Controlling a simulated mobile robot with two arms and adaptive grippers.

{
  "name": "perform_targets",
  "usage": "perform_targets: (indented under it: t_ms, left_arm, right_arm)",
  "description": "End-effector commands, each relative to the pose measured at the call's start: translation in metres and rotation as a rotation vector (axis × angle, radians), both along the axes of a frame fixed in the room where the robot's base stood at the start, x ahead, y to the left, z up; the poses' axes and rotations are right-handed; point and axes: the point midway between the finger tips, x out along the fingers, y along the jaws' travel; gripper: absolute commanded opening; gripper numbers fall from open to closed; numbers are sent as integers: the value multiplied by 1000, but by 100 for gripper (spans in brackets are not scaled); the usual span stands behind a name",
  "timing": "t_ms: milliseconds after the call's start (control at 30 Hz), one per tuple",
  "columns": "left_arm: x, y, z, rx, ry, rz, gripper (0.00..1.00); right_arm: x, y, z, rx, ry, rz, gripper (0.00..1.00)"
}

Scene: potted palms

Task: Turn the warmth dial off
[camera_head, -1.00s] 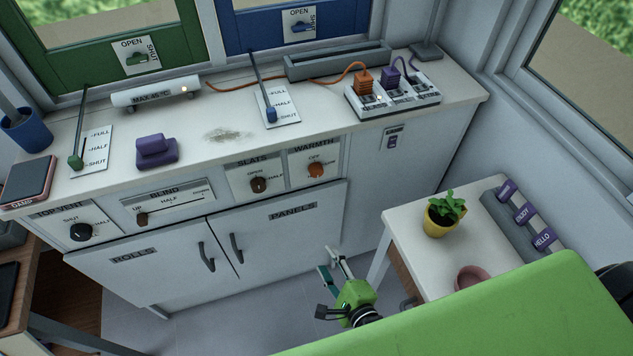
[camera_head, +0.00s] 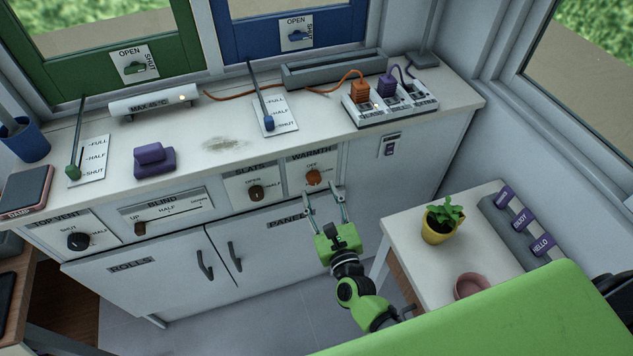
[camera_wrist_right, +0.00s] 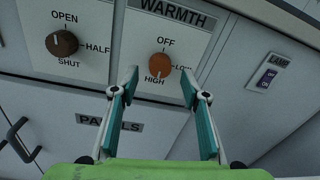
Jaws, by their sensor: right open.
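The warmth dial (camera_head: 313,177) is a round orange knob on a white plate below the counter's front edge, labelled WARMTH. In the right wrist view the dial (camera_wrist_right: 160,64) has OFF above it, LOW to its right and HIGH below; its pale mark appears to point down towards HIGH. My right gripper (camera_head: 323,192) is open and empty just in front of and below the dial. In the right wrist view its two teal-padded fingers (camera_wrist_right: 159,82) stand either side of the dial's lower part, apparently not touching it. My left gripper is not in view.
A brown SLATS dial (camera_head: 256,192) sits just left of the warmth dial. A LAMP switch (camera_head: 390,146) is to the right. A white side table (camera_head: 405,235) with a potted plant (camera_head: 441,222) stands at the right.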

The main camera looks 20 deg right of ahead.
Motion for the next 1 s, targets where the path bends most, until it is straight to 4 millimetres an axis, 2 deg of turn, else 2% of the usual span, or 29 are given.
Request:
perform_targets:
  t_ms: [100, 233, 633, 767, 800, 1000]
  left_arm:
    - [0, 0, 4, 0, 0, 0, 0]
    - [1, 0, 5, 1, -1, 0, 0]
    - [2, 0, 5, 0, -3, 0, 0]
    - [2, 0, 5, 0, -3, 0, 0]
    - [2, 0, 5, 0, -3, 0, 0]
    - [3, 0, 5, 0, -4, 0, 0]
  right_arm:
    - [20, -1, 1, 0, -1, -1, 42]
    - [33, -1, 0, -1, 0, -1, 42]
    - [39, -1, -1, -1, 1, 0, 42]
    - [39, -1, -1, -1, 1, 0, 8]
    - [39, -1, -1, -1, 1, 0, 3]
    - [39, -1, -1, -5, 1, 0, 4]
